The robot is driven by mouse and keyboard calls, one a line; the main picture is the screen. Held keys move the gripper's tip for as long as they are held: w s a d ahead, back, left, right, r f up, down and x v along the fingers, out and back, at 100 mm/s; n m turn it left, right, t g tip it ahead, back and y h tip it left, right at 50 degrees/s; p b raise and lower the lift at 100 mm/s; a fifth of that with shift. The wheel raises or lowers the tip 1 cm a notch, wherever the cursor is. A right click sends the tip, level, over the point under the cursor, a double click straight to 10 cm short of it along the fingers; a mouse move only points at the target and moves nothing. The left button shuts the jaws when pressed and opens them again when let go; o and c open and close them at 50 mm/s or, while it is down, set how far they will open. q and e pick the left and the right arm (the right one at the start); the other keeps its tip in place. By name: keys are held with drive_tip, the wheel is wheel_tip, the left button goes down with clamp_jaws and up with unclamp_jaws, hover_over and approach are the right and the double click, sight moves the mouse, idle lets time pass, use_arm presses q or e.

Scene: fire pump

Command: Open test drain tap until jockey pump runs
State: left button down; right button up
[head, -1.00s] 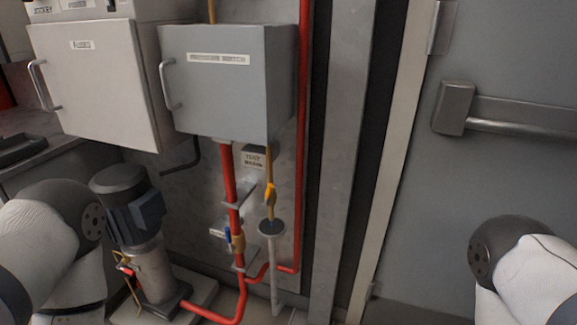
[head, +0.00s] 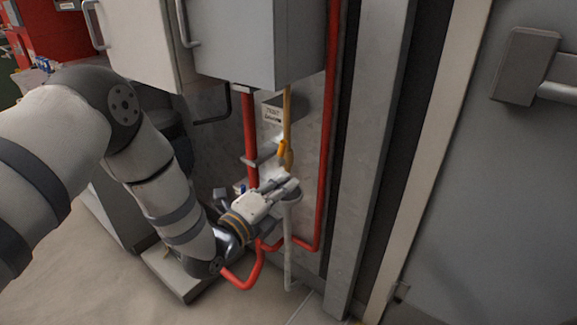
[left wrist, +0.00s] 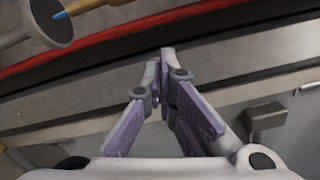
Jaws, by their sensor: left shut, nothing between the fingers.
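The test drain tap, with its yellow lever (head: 283,150), sits on a thin brass-coloured pipe below the grey box, beside a small label plate (head: 272,113). The lever hangs roughly along the pipe. Under it is the drain funnel (head: 291,199) on a pale pipe. My left gripper (head: 291,184) is shut and empty, just below the tap and close to the funnel; I cannot tell if it touches. In the left wrist view its fingers (left wrist: 161,75) are together, with the funnel (left wrist: 42,22) at upper left. The jockey pump is mostly hidden behind my left arm. My right gripper is out of view.
A red pipe (head: 250,130) with a blue-handled valve (head: 241,188) stands left of the tap, and another red pipe (head: 329,130) runs at right. The grey box (head: 262,45) hangs above. A steel post (head: 372,150) and grey door (head: 490,200) are at right.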

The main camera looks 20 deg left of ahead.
sight(282, 157)
use_arm(q)
drive_tip(key=w, duration=0.2)
drive_tip(key=w+a, duration=0.1)
drive_tip(key=w, duration=0.1)
drive_tip(key=w+r, duration=0.1)
drive_tip(key=w, duration=0.1)
drive_tip(key=shift+w+a, duration=0.3)
drive_tip(key=shift+a, duration=0.05)
drive_tip(key=shift+w+a+r+n+p, duration=0.2)
drive_tip(key=shift+a+r+n+p, duration=0.4)
drive_tip(key=shift+p, duration=0.15)
